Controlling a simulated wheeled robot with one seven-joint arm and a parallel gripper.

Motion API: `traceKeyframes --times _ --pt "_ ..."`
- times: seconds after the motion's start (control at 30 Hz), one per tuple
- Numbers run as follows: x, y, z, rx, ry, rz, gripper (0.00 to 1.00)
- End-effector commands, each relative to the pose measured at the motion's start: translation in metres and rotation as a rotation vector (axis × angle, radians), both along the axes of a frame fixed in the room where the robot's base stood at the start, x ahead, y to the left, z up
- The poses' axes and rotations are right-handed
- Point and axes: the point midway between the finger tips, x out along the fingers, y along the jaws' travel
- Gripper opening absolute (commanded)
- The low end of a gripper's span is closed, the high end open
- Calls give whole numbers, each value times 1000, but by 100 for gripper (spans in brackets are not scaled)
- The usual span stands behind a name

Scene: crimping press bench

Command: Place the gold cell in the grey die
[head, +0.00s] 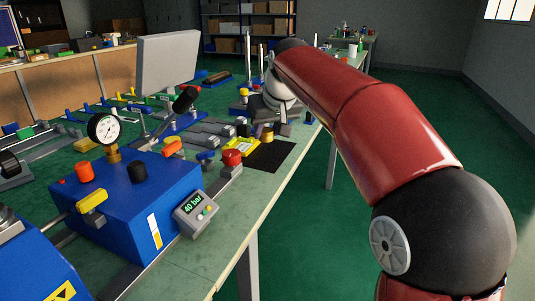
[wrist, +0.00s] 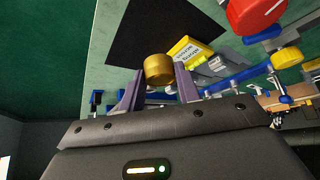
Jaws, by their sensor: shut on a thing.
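The gold cell (wrist: 159,69) is a short gold cylinder between the two fingertips of my gripper (wrist: 159,80) in the wrist view. My gripper is shut on it. In the head view the gold cell (head: 267,134) shows small below the end of my arm, near the black mat. I cannot pick out the grey die for certain; grey metal blocks (head: 206,134) lie on the bench to the left of my gripper in the head view. Whether the cell touches anything below it cannot be told.
A black mat (head: 272,157) lies at the bench edge, with a yellow labelled item (head: 241,147) beside it. A red button (head: 232,158), a blue press unit (head: 137,205) with a gauge (head: 104,128), and a 40 bar display (head: 196,212) stand nearer.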

Motion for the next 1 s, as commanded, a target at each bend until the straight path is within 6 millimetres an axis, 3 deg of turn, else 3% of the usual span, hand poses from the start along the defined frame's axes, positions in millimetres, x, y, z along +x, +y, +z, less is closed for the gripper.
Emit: traceKeyframes --times 0.4,0.83,0.87,1.0 --pt "0 0 -48 0 1 1 8" --pt "0 0 -55 0 -1 0 8" --pt "0 0 -54 0 0 0 35" --pt "0 0 -54 0 0 0 54"
